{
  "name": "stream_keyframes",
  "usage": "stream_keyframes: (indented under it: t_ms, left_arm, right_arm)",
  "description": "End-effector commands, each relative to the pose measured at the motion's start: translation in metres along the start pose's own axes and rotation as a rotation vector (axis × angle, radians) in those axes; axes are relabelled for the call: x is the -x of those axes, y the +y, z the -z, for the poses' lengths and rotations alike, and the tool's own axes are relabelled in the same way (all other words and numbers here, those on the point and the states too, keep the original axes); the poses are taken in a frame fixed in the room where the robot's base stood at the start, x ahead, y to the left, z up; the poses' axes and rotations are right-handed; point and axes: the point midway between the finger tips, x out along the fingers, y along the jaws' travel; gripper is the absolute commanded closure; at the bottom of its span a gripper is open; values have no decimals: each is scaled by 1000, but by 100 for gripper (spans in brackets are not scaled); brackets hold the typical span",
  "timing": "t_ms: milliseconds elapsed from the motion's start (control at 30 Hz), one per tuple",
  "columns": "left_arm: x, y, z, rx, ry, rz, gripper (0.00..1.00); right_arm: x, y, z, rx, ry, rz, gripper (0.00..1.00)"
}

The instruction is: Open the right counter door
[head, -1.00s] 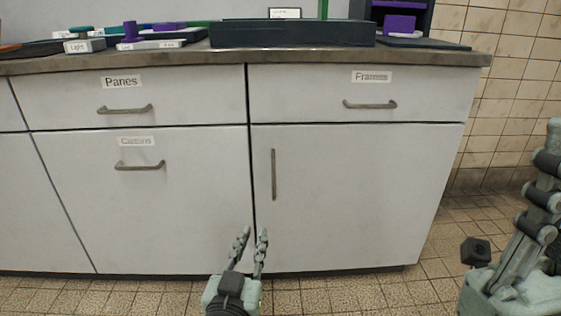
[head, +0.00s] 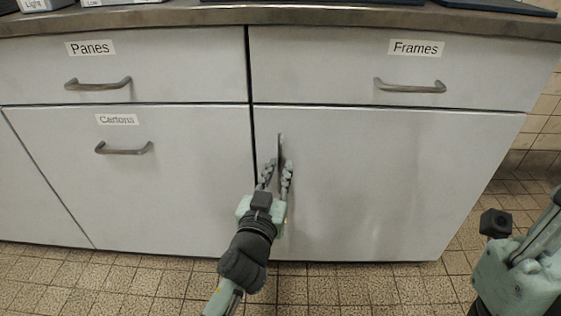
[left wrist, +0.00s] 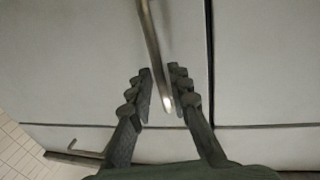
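The right counter door (head: 385,180) is a white panel under the drawer labelled Frames, and it is closed. Its vertical metal handle (head: 281,148) is near the door's left edge. My left gripper (head: 276,168) is at the handle, its fingers pointing up along the door. In the left wrist view the handle (left wrist: 155,60) runs down to between the two open fingertips (left wrist: 160,82), with a gap visible beside it. The fingers partly hide the handle's lower end in the head view. My right arm (head: 520,270) is at the lower right; its fingertips are not clearly shown.
The Frames drawer (head: 470,75) is closed above the door. The Panes drawer (head: 180,70) and Cartons front (head: 190,180) are closed at left. The worktop edge (head: 330,16) runs across the top. The tiled floor (head: 340,290) before the counter is clear.

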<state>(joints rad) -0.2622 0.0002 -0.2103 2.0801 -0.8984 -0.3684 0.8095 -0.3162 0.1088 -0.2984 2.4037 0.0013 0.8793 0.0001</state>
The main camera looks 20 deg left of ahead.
Motion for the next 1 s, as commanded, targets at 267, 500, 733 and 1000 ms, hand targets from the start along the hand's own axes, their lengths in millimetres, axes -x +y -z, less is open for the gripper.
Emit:
stream_keyframes:
  t_ms: [267, 500, 733, 1000]
  left_arm:
    - [-16, 0, 0, 1, -1, 1, 82]
    - [-16, 0, -1, 1, -1, 1, 89]
    - [-16, 0, 0, 1, -1, 0, 100]
    - [-16, 0, 0, 0, -1, 0, 100]
  right_arm:
    - [1, 0, 1, -1, -4, -6, 100]
    - [1, 0, 1, -1, -4, -6, 100]
    - [1, 0, 1, -1, -4, -7, 100]
    - [1, 0, 1, -1, -5, -7, 100]
